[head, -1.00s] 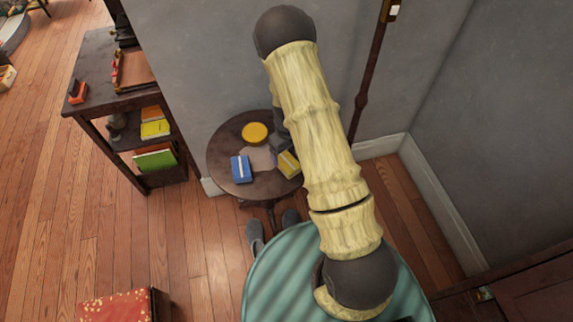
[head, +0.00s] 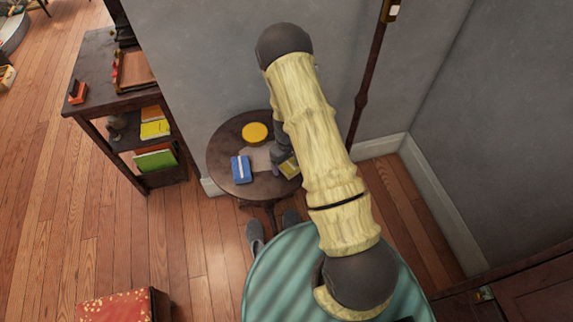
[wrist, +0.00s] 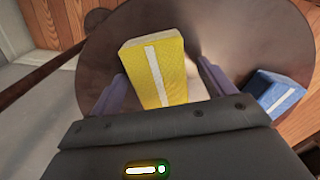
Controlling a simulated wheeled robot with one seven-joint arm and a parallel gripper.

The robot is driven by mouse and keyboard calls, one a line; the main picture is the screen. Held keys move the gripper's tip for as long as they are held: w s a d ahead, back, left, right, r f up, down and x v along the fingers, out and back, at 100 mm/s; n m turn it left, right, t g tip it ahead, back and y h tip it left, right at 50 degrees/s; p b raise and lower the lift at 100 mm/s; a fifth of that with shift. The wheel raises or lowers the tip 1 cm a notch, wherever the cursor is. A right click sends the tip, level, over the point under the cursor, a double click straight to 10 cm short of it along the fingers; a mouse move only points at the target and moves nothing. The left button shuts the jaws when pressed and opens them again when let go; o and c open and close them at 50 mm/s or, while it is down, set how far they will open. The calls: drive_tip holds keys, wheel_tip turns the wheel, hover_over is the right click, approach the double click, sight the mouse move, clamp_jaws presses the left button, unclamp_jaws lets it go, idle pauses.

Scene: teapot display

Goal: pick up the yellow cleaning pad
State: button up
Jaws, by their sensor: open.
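The yellow cleaning pad (head: 289,169) is a block with a pale stripe, on the right side of the small round dark table (head: 222,150). My gripper (wrist: 160,76) is open, with one purple finger on each side of the yellow pad (wrist: 157,62) in the wrist view. Nothing shows the fingers pressing on it. The pad's near end is hidden behind the gripper body. In the head view my gripper (head: 281,153) is dark and partly covers the pad, and my arm hides its right side.
A blue pad (head: 240,169) lies to the left on the same table and also shows in the wrist view (wrist: 275,93). A round yellow tin-like thing (head: 255,133) sits near the back. A dark shelf (head: 150,177) stands left; walls close in behind.

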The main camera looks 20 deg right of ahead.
sight(288, 162)
drive_tip(key=c, duration=1.1)
drive_tip(key=shift+c, duration=0.2)
drive_tip(key=shift+r, duration=0.1)
wheel_tip(288, 162, up, 10)
